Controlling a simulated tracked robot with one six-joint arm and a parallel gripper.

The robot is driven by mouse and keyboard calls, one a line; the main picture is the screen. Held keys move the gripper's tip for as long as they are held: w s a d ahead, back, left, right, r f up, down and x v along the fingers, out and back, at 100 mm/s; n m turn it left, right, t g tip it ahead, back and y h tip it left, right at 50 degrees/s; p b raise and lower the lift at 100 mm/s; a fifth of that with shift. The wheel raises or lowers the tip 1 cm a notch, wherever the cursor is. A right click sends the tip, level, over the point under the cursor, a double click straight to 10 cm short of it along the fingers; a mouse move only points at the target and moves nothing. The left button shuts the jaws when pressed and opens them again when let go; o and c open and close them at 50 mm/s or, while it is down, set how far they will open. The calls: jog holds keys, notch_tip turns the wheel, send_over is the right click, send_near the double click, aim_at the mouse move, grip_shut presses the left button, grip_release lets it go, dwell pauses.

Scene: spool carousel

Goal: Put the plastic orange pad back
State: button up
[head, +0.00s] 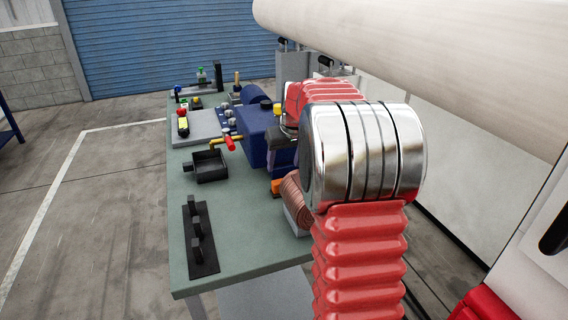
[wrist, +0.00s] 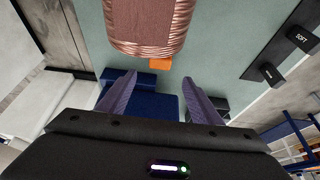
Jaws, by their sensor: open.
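A small orange piece, which looks like the orange pad (wrist: 159,63), shows in the wrist view between the copper spool and a dark blue block. It also shows in the head view (head: 276,186), partly hidden by my arm. My gripper (wrist: 159,79) is open with its two purple-grey fingers apart and nothing held. The orange piece lies just beyond the fingertips, between them in the picture. A black rack with upright posts (head: 200,240) stands at the table's near left; the wrist view shows black blocks (wrist: 302,38), one marked SOFT.
The copper-wound spool (wrist: 148,25) is close ahead of the fingers. A blue machine (head: 258,130) stands on the green table (head: 240,245). The table around the rack is clear.

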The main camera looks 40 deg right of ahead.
jog(key=s+a+r+n, duration=0.1)
jog(key=s+a+r, duration=0.2)
jog(key=s+a, duration=0.45)
jog(key=s+a+r+n, duration=0.1)
jog(key=s+a+r, duration=0.35)
jog(key=a, duration=0.65)
jog(key=s+a+f, duration=0.2)
jog(key=s+a, duration=0.3)
jog(key=s, duration=0.4)
jog(key=s+a+f+n+t+y, duration=0.1)
jog(key=s+a+f, duration=0.2)
jog(key=s+a, duration=0.3)
jog(key=s, duration=0.3)
jog(key=shift+s+a+f, duration=0.25)
jog(key=shift+s+a, duration=0.05)
jog(key=shift+c, duration=0.2)
